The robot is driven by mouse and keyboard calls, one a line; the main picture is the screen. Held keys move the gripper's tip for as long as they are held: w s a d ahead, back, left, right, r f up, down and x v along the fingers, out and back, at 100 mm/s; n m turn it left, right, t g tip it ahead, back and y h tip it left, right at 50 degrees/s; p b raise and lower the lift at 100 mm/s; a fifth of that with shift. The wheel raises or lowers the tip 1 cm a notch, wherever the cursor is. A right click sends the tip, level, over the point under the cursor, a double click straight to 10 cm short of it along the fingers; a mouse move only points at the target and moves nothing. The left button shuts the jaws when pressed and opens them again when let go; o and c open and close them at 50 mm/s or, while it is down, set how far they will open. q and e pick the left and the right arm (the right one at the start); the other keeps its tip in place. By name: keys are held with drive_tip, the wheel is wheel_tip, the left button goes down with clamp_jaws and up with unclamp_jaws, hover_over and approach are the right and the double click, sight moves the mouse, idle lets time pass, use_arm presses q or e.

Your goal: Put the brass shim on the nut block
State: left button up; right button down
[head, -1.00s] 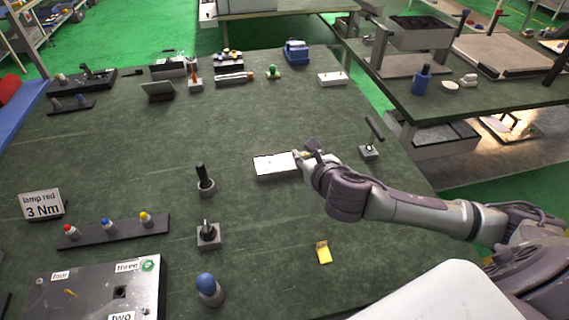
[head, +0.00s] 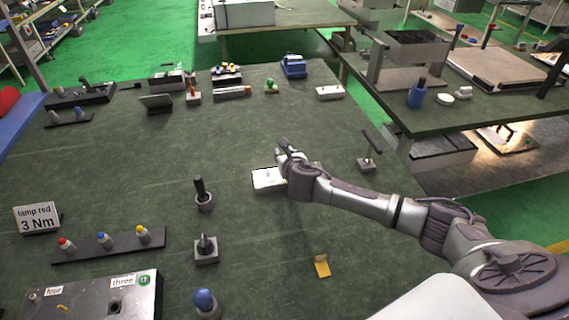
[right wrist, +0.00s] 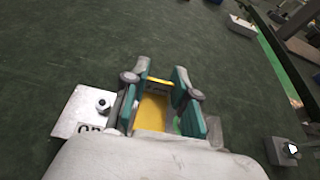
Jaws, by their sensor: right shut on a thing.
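My right gripper (head: 284,152) is shut on a yellow brass shim (right wrist: 153,110), seen between the teal finger pads in the right wrist view; the fingertips (right wrist: 162,76) are there too. The white nut block (head: 266,180) lies mid-table, and the gripper is above its right part in the head view. In the right wrist view the block (right wrist: 72,112) shows left of the fingers, with a hex nut (right wrist: 103,105) and a partly covered label. The gripper hides the rest of it. I cannot tell whether the shim touches the block. My left gripper is not in view.
A yellow piece (head: 322,265) lies on the green table nearer to me. A dark-handled tool on a grey base (head: 367,163) stands to the right. Two grey holders, one with a dark peg (head: 203,196) and one with a lever (head: 206,249), stand to the left.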

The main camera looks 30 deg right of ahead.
drive_tip(key=shift+f, duration=2.05)
drive_tip(key=shift+f, duration=0.1)
drive_tip(key=c, duration=0.9)
unclamp_jaws()
drive_tip(key=shift+r, duration=0.2)
drive_tip(key=v, duration=1.2)
drive_tip(key=shift+f, duration=0.1)
